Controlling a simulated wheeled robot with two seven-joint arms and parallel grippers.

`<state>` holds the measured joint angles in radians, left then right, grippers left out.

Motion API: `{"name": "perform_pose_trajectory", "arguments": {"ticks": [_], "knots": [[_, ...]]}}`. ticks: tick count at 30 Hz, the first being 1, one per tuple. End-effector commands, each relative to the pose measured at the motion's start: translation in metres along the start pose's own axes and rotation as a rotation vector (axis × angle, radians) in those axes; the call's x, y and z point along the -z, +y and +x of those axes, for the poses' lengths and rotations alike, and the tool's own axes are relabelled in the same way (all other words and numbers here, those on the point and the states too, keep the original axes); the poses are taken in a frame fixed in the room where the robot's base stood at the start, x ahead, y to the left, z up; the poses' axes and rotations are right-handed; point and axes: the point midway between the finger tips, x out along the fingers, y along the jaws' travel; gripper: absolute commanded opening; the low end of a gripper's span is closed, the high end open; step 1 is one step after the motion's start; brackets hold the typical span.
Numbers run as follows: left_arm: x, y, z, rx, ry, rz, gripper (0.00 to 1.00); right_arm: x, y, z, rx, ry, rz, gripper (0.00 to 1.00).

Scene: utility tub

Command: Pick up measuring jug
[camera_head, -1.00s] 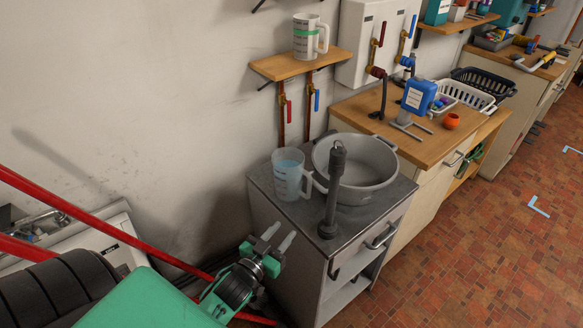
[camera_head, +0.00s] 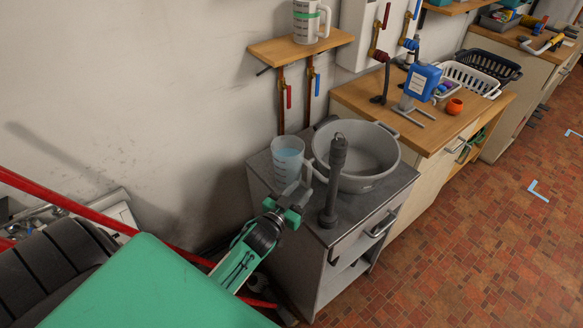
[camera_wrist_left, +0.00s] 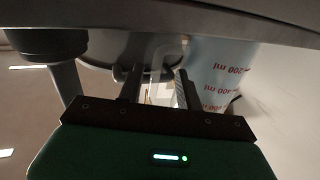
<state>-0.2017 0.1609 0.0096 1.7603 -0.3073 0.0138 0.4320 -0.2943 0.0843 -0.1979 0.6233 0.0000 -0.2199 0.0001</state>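A clear measuring jug (camera_head: 287,163) with blue liquid stands upright on the grey cabinet top (camera_head: 260,166), left of a grey tub (camera_head: 383,177). Its handle (camera_head: 307,172) points right, toward the tub. My left gripper (camera_head: 296,194) is just in front of the jug, at its handle. In the left wrist view the fingers (camera_wrist_left: 159,88) are apart, with the pale handle (camera_wrist_left: 163,65) showing between and beyond them. Red markings show on the jug wall (camera_wrist_left: 222,72) there. Contact with the handle cannot be made out. My right gripper is not in view.
A dark upright pipe (camera_head: 332,180) stands close right of the gripper, in front of the tub. Another jug with a green band (camera_head: 299,28) is on the wooden shelf (camera_head: 290,49) above. A wooden counter (camera_head: 420,132) with a blue container (camera_head: 421,82) lies to the right.

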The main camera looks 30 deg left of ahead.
Motion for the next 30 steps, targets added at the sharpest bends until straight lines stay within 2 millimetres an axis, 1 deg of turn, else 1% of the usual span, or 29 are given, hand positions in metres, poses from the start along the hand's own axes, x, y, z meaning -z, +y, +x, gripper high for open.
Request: {"name": "perform_pose_trajectory", "arguments": {"ticks": [3,6,10,14,20,23,24,26,30], "knots": [[0.003,0.002,0.015,0.001,0.002,-0.002,0.36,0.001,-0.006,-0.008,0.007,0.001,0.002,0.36],[0.002,0.003,0.029,0.001,0.000,-0.002,0.36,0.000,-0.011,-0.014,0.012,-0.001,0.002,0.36],[0.000,0.003,0.043,0.000,0.001,-0.002,0.36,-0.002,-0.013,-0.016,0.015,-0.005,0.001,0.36],[-0.001,0.003,0.048,-0.001,0.000,-0.001,0.36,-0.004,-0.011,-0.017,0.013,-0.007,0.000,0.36],[-0.002,0.003,0.048,-0.001,0.000,-0.001,0.36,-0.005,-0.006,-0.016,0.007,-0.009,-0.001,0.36],[-0.002,0.003,0.048,-0.001,0.000,-0.001,0.18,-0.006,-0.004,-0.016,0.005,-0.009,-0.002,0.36],[-0.002,0.003,0.048,-0.001,0.000,-0.001,0.10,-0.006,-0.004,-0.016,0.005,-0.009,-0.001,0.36],[-0.002,0.003,0.048,-0.001,0.000,-0.001,0.00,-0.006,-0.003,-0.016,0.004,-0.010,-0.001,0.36],[-0.002,0.003,0.048,-0.001,0.000,-0.001,0.00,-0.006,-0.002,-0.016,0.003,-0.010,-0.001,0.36]]}}
